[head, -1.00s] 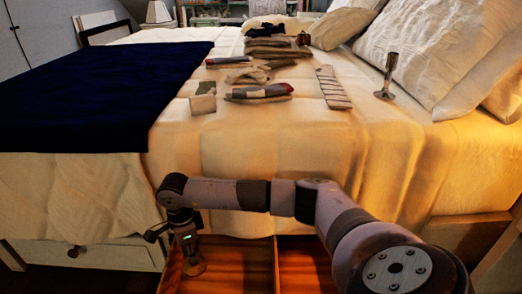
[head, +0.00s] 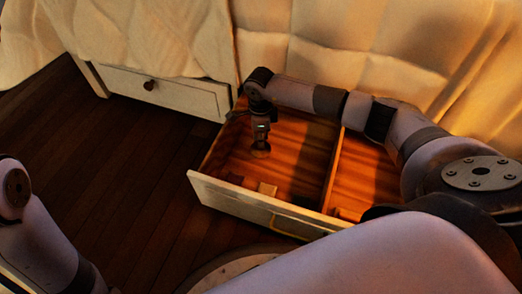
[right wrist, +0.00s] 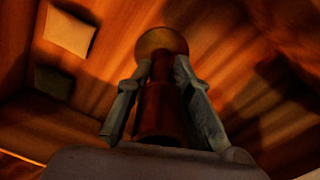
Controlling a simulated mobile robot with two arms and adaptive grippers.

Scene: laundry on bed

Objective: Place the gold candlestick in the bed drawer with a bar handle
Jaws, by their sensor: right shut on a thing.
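My right gripper (head: 261,132) points down inside the open bed drawer (head: 235,194) and is shut on the gold candlestick (head: 261,151). In the head view only the candlestick's round end shows below the fingers. In the right wrist view the candlestick (right wrist: 160,108) stands between the two fingers of the gripper (right wrist: 164,66), its round end pointing away from me toward the wooden floor. I cannot tell whether it touches that floor. My left gripper is out of view; only part of the left arm shows.
A divider (head: 333,168) splits the drawer. A shut drawer with a dark knob (head: 149,85) is at the left. The dark floor (head: 130,170) there is clear.

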